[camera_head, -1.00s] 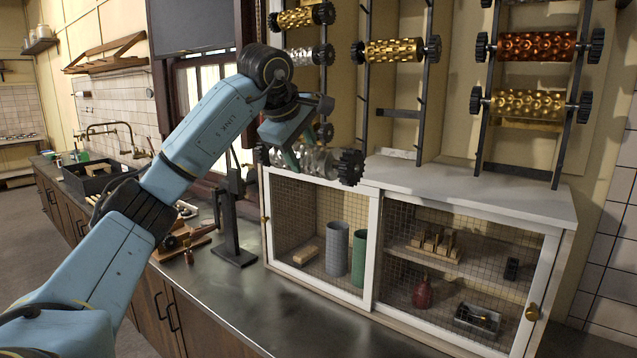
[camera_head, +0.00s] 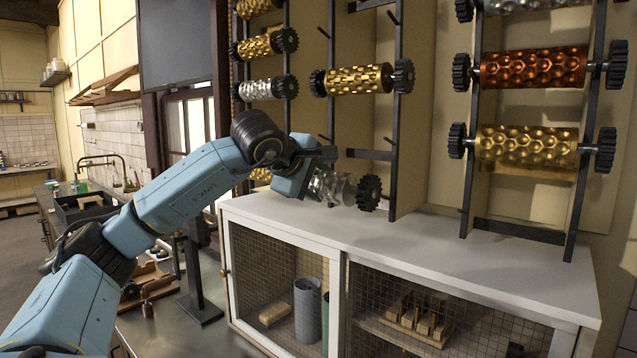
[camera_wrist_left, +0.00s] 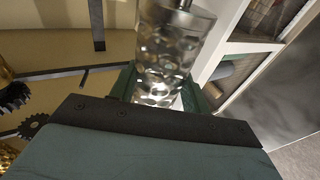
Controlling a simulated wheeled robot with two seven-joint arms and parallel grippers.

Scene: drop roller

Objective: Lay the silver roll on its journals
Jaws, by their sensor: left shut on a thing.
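The silver roll (camera_head: 335,188), a dimpled shiny cylinder with a black gear on its right end, is held by my left gripper (camera_head: 312,184) just above the white cabinet top, in front of the rack. In the left wrist view the silver roll (camera_wrist_left: 165,65) sits between the green fingers of my left gripper (camera_wrist_left: 160,92), which are shut on it. Its far end runs out of the top of that view, and the gripper hides part of it. I cannot tell which supports are its journals. My right gripper is not in view.
The black rack posts (camera_head: 395,130) carry gold, copper and silver rolls, including a gold roll (camera_head: 358,80) and a second silver roll (camera_head: 260,89). The cabinet top (camera_head: 420,245) is clear to the right. A black stand (camera_head: 197,275) is on the metal bench at left.

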